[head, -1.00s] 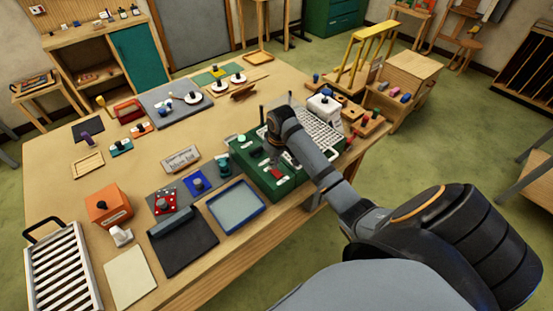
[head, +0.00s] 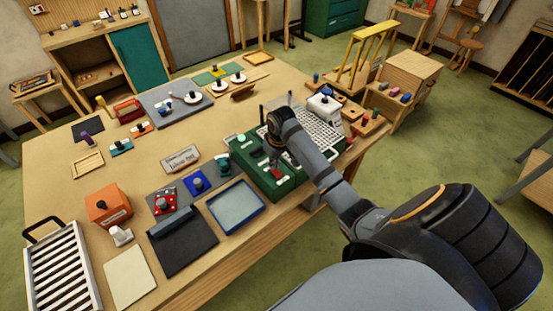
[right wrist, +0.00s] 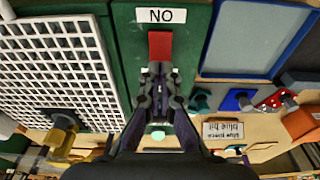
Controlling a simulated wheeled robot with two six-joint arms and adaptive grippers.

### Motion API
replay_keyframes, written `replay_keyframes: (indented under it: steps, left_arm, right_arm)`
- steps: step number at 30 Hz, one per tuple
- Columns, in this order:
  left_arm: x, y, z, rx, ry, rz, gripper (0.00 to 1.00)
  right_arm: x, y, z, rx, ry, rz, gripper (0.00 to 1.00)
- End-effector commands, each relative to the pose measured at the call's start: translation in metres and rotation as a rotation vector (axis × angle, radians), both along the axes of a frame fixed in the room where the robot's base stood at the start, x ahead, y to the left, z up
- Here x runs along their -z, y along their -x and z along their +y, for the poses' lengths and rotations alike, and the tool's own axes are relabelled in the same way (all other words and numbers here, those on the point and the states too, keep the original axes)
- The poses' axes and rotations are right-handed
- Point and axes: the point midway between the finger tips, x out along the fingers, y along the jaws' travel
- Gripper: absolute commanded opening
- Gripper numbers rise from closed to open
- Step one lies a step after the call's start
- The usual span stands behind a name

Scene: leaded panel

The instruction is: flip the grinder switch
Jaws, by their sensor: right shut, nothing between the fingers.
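The grinder is a green machine (head: 284,188) with a white grid top (head: 322,130) at the table's right front edge. In the head view the right gripper (head: 275,160) is over the green face, partly hiding the switch. A pale green round light (head: 241,139) is on the same face. My left gripper is not in view.
A blue-rimmed tray (head: 236,207) and a small sign (head: 180,159) lie left of the grinder. A white box with a dark knob (head: 324,107) stands behind it. Several small tools and coloured pieces crowd the table (head: 60,195).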

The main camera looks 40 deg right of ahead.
Motion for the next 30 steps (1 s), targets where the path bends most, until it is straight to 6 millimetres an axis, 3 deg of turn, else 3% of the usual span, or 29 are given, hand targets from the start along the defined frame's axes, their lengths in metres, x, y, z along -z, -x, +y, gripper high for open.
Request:
replay_keyframes:
  steps: [30]
  left_arm:
    - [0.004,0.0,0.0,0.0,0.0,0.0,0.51]
  right_arm:
    - [0.014,0.0,0.0,0.0,0.0,0.002,0.0]
